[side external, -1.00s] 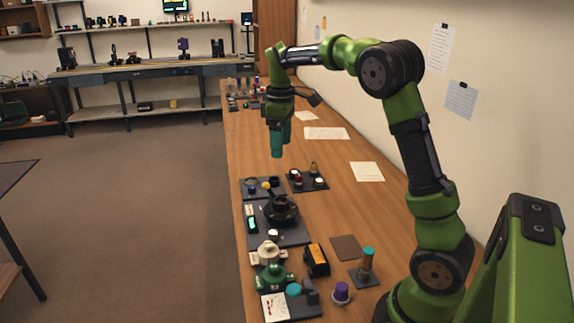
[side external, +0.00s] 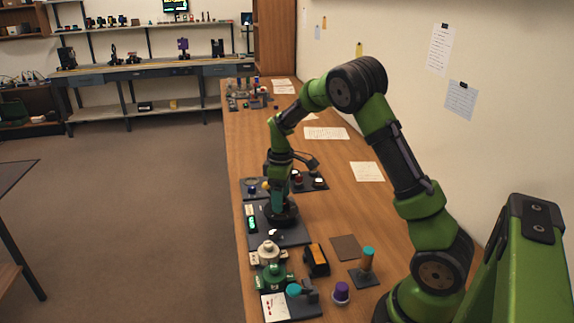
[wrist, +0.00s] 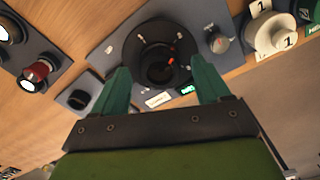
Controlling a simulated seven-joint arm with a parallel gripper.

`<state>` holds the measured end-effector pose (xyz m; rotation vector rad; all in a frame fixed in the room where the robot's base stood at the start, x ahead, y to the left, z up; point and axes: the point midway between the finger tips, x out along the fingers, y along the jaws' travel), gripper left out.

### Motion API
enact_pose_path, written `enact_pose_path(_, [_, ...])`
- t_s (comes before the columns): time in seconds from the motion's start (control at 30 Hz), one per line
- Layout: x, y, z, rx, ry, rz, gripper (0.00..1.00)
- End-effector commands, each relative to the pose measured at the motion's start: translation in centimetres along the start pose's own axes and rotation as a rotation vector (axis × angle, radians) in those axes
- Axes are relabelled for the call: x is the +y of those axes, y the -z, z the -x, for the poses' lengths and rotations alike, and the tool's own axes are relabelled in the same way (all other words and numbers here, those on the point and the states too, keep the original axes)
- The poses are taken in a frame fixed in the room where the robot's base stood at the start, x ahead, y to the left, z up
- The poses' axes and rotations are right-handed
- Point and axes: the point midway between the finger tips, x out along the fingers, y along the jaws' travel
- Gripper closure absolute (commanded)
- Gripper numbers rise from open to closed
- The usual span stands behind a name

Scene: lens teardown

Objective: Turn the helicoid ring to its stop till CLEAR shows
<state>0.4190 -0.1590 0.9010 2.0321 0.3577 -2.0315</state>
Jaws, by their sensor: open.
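The helicoid ring (wrist: 163,52) is a dark round ring with a red mark, on a grey base plate (wrist: 98,60). It also shows in the side external view (side external: 281,216), partly hidden by my gripper. My gripper (wrist: 164,80) is open and empty in the wrist view. Its two teal fingers stand apart, with the ring beyond and between their tips. In the side external view my gripper (side external: 277,205) hangs low, right above the ring; I cannot tell whether it touches. A small lit green display (side external: 252,224) sits left of the ring; its text is too small to read.
A knob (wrist: 219,43) sits on the plate beside the ring, and a white numbered dial (wrist: 270,35) stands to its right. A red knob (wrist: 36,74) is at the left. An orange-topped block (side external: 316,260) and a teal-topped post (side external: 367,262) stand nearer the base.

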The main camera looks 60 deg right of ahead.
Motion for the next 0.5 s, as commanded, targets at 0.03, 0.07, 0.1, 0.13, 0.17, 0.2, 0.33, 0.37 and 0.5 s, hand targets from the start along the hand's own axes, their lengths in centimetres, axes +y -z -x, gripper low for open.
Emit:
enact_pose_path(0.03, [0.00,-0.02,-0.30,-0.001,0.000,0.000,0.24])
enact_pose_path(0.07, [0.00,-0.03,-0.41,-0.001,0.000,0.000,0.24])
enact_pose_path(0.1, [0.00,-0.03,-0.52,-0.001,0.000,0.000,0.24])
enact_pose_path(0.13, [0.00,-0.03,-0.57,-0.001,0.000,0.000,0.24])
enact_pose_path(0.17, [0.00,-0.04,-0.59,-0.001,0.000,0.000,0.24])
enact_pose_path(0.2, [0.00,-0.03,-0.60,-0.001,0.000,0.000,0.24])
enact_pose_path(0.33, [0.00,-0.03,-0.58,0.000,0.000,0.000,0.24])
enact_pose_path(0.37, [0.00,-0.03,-0.58,0.000,0.000,0.000,0.24])
enact_pose_path(0.5, [0.01,-0.02,-0.56,0.000,-0.001,0.000,0.46])
